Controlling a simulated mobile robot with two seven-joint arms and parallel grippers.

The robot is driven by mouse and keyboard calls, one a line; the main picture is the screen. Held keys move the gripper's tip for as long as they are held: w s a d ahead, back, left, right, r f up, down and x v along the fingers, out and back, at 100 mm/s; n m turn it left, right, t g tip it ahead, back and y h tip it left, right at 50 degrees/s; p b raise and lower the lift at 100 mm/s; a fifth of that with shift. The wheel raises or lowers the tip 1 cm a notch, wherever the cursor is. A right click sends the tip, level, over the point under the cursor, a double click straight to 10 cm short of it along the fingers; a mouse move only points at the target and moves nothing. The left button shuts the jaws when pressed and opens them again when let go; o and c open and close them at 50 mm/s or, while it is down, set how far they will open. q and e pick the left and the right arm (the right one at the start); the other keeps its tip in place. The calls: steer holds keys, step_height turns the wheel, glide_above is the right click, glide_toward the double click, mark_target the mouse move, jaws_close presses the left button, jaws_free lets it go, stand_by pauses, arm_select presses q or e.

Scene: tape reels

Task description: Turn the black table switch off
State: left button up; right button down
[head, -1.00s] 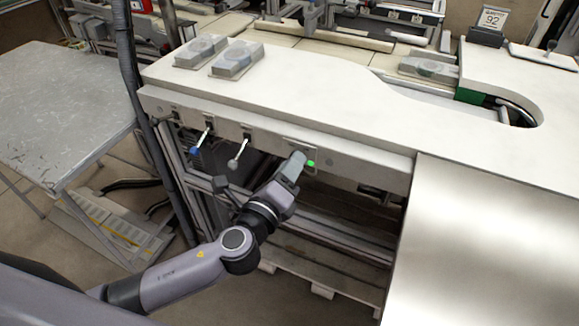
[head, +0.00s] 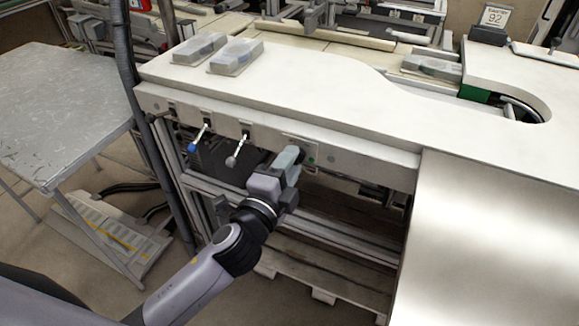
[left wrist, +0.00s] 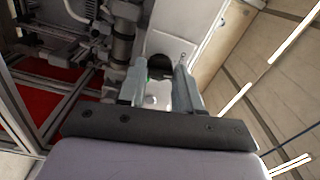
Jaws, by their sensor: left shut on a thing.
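My left gripper (head: 290,158) is up against the switch plate (head: 313,146) on the front edge of the white table (head: 290,95). In the left wrist view its two fingers (left wrist: 160,70) stand on either side of the black table switch (left wrist: 159,64), shut on it. In the head view the gripper hides the switch. A small green lamp (head: 311,155) on the plate, just right of the fingers, looks dim. My right gripper is not in view.
Tape reel boxes (head: 236,57) lie on the table top. A grey metal table (head: 60,110) stands at the left.

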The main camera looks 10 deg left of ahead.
arm_select(q)
steer(key=shift+f+n, duration=0.1)
steer(key=shift+n, duration=2.6)
steer(key=o, duration=1)
steer(key=shift+o, duration=0.2)
steer(key=s+a, duration=0.1)
steer(key=s, duration=0.6)
steer(key=shift+a+b, duration=0.2)
steer(key=shift+b, duration=0.1)
